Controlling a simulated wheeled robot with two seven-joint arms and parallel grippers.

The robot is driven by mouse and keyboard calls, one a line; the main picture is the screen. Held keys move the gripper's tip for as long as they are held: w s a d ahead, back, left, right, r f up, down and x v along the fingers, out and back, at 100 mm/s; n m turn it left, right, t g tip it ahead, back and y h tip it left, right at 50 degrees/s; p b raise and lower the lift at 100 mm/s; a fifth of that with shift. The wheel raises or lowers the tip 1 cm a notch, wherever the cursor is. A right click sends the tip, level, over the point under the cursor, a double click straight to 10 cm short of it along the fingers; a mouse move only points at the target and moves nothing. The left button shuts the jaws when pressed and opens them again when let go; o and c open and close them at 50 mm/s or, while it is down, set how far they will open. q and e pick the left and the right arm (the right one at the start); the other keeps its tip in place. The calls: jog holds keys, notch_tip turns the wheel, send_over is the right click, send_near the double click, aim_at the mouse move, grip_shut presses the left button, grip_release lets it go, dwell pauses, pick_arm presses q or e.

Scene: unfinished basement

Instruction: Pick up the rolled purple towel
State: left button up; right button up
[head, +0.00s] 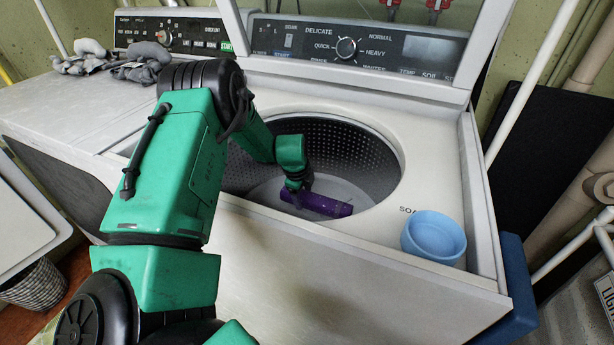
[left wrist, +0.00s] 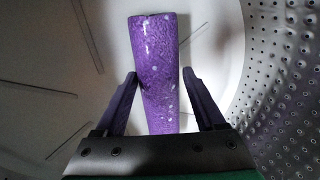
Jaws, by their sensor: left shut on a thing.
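The rolled purple towel (head: 322,204) lies inside the washer drum (head: 345,150), low near its front side. It is purple with pale specks, and it also shows in the left wrist view (left wrist: 156,65). My left gripper (head: 299,190) reaches down through the round opening of the washer. Its two fingers (left wrist: 158,85) stand on either side of the towel, shut on it. The towel's near end is hidden behind the gripper body in the left wrist view. My right gripper is not in view.
A blue bowl (head: 433,236) stands on the washer top (head: 435,165) at the front right. The washer's lid is up at the back. Grey cloths (head: 138,64) lie on the neighbouring machine (head: 70,105). The drum's perforated wall surrounds my gripper. A wicker basket (head: 35,285) stands at the lower left.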

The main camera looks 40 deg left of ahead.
pick_arm(q)
notch_tip(320, 180, up, 7)
jog(key=shift+w+r+p, duration=0.1)
jog(key=shift+w+p, duration=0.05)
jog(key=shift+p, duration=0.45)
notch_tip(320, 180, up, 12)
jog(key=p, duration=0.1)
jog(key=shift+s+r, duration=0.2)
jog(key=shift+r, duration=0.05)
jog(key=o, duration=0.8)
jog(key=c, duration=0.4)
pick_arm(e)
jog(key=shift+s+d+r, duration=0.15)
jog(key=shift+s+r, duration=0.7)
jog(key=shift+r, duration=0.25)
pick_arm(q)
jog(key=shift+p, duration=0.3)
